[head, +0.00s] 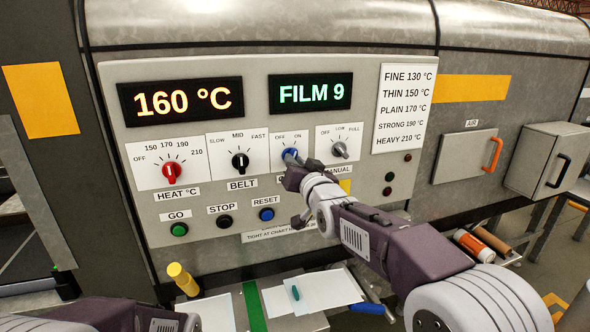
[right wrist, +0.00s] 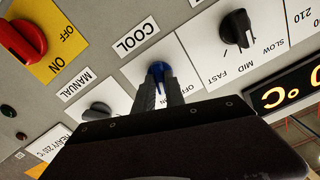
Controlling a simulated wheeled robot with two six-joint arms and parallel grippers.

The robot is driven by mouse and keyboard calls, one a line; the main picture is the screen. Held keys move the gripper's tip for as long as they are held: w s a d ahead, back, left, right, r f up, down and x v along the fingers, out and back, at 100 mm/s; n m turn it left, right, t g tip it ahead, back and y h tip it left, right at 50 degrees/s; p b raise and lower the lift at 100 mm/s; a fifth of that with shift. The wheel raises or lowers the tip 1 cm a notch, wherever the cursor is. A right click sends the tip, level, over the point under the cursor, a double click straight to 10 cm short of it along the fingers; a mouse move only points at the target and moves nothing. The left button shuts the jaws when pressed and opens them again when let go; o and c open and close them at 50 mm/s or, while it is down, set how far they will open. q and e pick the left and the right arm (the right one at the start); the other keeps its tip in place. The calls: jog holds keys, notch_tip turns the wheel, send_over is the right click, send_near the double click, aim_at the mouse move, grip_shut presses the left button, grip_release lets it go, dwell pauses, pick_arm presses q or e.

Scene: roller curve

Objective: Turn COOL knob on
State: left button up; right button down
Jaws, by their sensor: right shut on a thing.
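The COOL knob (head: 289,153) is blue and sits on a white plate marked OFF and ON on the grey control panel (head: 240,233). My right gripper (head: 291,163) is at this knob and hides its lower part and its label in the head view. In the right wrist view the blue knob (right wrist: 157,68) is between the two fingertips of the gripper (right wrist: 160,88), which is shut on it, under the upside-down COOL label (right wrist: 136,36). Which mark the knob points at I cannot tell. My left gripper is out of view.
A black BELT knob (head: 240,162) and a red HEAT knob (head: 171,172) are to the left. A grey FULL/LOW knob (head: 340,150) is close on the right. Below are green, black and blue buttons. Displays read 160 °C and FILM 9. A shelf (head: 210,310) holds sheets below.

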jog(key=shift+r+m, duration=0.35)
jog(key=shift+m, duration=0.25)
jog(key=c, duration=1.4)
grip_release()
jog(key=shift+f, duration=0.1)
jog(key=shift+f+b, duration=0.1)
jog(key=shift+b, duration=0.2)
jog(key=b+v, duration=0.3)
jog(key=v, duration=0.6)
